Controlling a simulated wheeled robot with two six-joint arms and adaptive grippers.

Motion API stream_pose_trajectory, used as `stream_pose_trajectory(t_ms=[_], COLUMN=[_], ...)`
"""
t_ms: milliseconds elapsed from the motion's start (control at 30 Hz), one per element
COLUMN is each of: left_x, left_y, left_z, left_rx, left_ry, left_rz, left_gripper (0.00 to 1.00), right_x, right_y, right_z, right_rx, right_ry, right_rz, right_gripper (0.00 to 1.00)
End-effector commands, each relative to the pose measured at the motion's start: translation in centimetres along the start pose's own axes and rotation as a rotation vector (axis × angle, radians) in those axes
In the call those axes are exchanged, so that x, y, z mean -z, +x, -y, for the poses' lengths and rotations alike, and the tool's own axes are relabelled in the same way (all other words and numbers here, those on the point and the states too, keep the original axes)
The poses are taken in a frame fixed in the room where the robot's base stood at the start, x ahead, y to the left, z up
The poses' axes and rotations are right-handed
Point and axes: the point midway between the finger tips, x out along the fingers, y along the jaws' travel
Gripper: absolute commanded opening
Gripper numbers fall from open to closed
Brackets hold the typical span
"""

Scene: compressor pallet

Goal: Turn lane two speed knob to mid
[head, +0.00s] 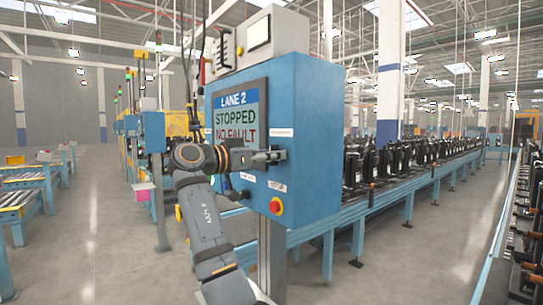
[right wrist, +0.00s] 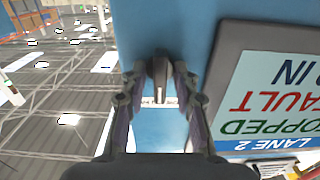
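The blue lane two control box (head: 312,112) stands in the middle of the head view. Its screen (head: 236,116) reads LANE 2, STOPPED, NO FAULT. My right gripper (head: 272,157) reaches across the box's front below the screen. In the right wrist view the dark speed knob (right wrist: 158,70) stands out from the blue panel between the two fingertips of my right gripper (right wrist: 160,78). The fingers are close on both sides of the knob; whether they touch it is unclear. The knob's setting cannot be read. My left gripper is out of view.
A grey unit (head: 262,42) stands on top. A conveyor (head: 395,190) with dark compressors runs off to the right.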

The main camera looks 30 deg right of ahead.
Motion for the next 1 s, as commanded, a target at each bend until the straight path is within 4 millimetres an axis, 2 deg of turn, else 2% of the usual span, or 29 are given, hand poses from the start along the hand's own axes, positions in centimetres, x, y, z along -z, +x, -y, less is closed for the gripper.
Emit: stream_pose_trajectory(t_ms=[367,467,800,1000], left_x=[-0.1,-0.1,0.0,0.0], left_y=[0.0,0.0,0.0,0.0], left_z=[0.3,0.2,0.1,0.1], left_rx=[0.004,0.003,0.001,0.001], left_ry=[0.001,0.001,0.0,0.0], left_rz=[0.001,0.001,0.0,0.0], left_gripper=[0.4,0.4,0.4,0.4], right_x=[-0.1,-0.1,-0.1,-0.2], right_y=[-0.3,-1.6,-9.6,-11.9], right_z=[0.1,0.1,0.1,0.1], right_rx=[0.001,0.003,0.003,0.001], right_ry=[-0.001,-0.001,-0.002,-0.002], right_rz=[0.002,0.003,0.003,0.003], right_gripper=[0.35,0.35,0.35,0.35])
